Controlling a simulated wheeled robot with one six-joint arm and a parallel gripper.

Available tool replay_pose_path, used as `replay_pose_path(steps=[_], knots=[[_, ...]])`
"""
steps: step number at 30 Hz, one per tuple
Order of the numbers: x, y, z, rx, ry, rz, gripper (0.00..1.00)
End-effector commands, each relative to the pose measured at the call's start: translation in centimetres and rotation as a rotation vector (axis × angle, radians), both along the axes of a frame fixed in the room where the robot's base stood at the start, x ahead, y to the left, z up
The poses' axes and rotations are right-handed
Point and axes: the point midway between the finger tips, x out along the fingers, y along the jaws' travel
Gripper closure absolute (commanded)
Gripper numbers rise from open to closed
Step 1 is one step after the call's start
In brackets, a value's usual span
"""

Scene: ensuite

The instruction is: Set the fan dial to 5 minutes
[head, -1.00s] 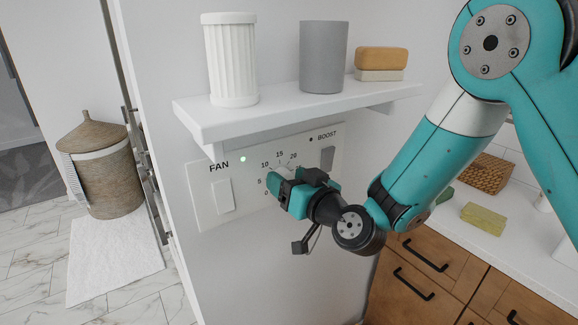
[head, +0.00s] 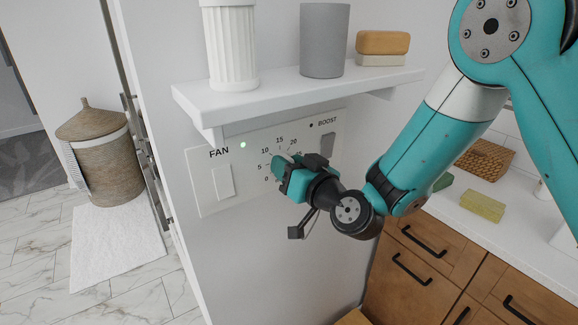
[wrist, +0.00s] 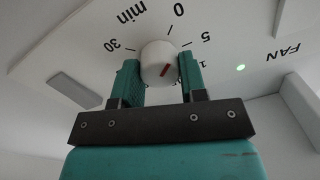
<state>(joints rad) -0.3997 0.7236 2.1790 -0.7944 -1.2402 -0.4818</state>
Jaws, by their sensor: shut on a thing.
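The fan dial (wrist: 159,62) is a white round knob with a red mark, seen upside down in the wrist view. My gripper (wrist: 160,75) is shut on it, one teal finger on each side. The red mark slants up and right, roughly towards the side with 0 and 5; I cannot tell its exact reading. Numbers 0, 5 and 30 and "min" show around the knob. In the head view my gripper (head: 280,163) is at the dial on the white control panel (head: 206,201) and hides most of the knob.
A green light (head: 243,145) and a white rocker switch (head: 223,182) are left of the dial. A grey boost switch (head: 327,144) is at right. A shelf (head: 290,91) above holds a ribbed white vessel (head: 232,50), a grey cup (head: 324,40) and soap-like blocks (head: 383,43).

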Motion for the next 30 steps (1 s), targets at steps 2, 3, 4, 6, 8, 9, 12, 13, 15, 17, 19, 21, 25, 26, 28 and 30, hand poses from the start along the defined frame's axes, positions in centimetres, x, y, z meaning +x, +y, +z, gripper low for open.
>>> replay_pose_path(steps=[2, 3, 4, 6, 8, 9, 12, 13, 15, 17, 19, 21, 25, 26, 28, 30], knots=[[0.00, -0.01, -0.05, 0.038, 0.025, 0.001, 0.85], [0.00, -0.02, -0.07, 0.062, 0.041, 0.000, 0.85], [0.00, -0.02, -0.07, 0.081, 0.054, 0.000, 0.85], [0.01, -0.03, -0.08, 0.128, 0.086, 0.001, 0.85], [0.01, -0.04, -0.08, 0.169, 0.114, 0.000, 0.85], [0.02, -0.04, -0.09, 0.198, 0.134, 0.001, 0.85], [0.03, -0.05, -0.08, 0.271, 0.182, 0.000, 0.85], [0.03, -0.05, -0.08, 0.292, 0.196, 0.001, 0.85], [0.03, -0.06, -0.08, 0.339, 0.228, 0.000, 0.85], [0.04, -0.07, -0.09, 0.376, 0.253, 0.000, 0.85], [0.06, -0.08, -0.09, 0.417, 0.281, 0.000, 0.85], [0.06, -0.09, -0.09, 0.453, 0.305, 0.000, 0.85], [0.07, -0.09, -0.08, 0.510, 0.343, 0.000, 0.85], [0.07, -0.10, -0.09, 0.520, 0.350, 0.000, 0.85], [0.07, -0.10, -0.09, 0.541, 0.363, 0.000, 0.85], [0.08, -0.10, -0.09, 0.556, 0.374, 0.000, 0.85]])
